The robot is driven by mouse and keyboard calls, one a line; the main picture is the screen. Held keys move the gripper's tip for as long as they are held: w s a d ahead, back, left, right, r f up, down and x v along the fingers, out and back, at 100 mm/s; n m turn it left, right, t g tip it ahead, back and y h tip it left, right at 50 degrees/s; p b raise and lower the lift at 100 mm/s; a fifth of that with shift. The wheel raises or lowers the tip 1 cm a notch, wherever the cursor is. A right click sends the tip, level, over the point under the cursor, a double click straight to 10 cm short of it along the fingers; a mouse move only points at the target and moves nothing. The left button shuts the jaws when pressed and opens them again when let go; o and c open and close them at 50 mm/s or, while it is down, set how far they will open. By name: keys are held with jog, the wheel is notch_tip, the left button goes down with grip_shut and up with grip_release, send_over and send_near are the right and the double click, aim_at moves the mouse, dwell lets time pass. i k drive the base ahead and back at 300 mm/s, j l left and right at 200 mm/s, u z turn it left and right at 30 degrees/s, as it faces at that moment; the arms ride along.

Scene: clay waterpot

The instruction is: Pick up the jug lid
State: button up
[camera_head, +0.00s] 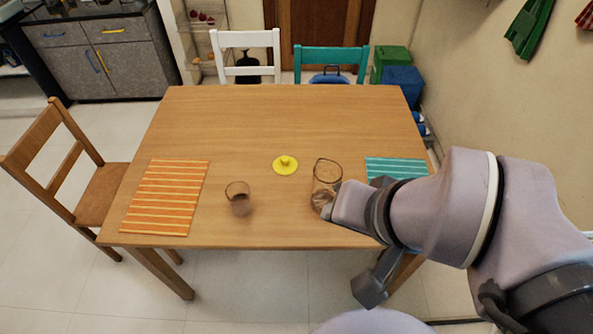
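A yellow lid (285,166) with a small knob on top lies flat near the middle of the wooden table (215,110). A clear glass jug (325,176) stands to its right and a little nearer to me. My gripper (329,212) is at the lower part of the jug in the picture, right of and nearer than the lid. It overlaps the jug, and I cannot tell whether it touches it. The fingers are small and mostly hidden by my wrist, so their opening does not show.
An orange striped placemat (167,198) lies at the left and a teal striped one (396,169) at the right, partly behind my arm. Chairs stand at the left and far sides. The table's far half is clear.

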aim_at(284, 164)
jog(key=i+j+u, duration=0.1)
jog(key=i+j, duration=0.15)
jog(key=j, duration=0.25)
jog(key=i+j+u, duration=0.1)
jog(key=i+j, duration=0.2)
jog(key=j, duration=0.2)
jog(key=i+j, duration=0.3)
jog(key=j, duration=0.15)
jog(key=u, duration=0.05)
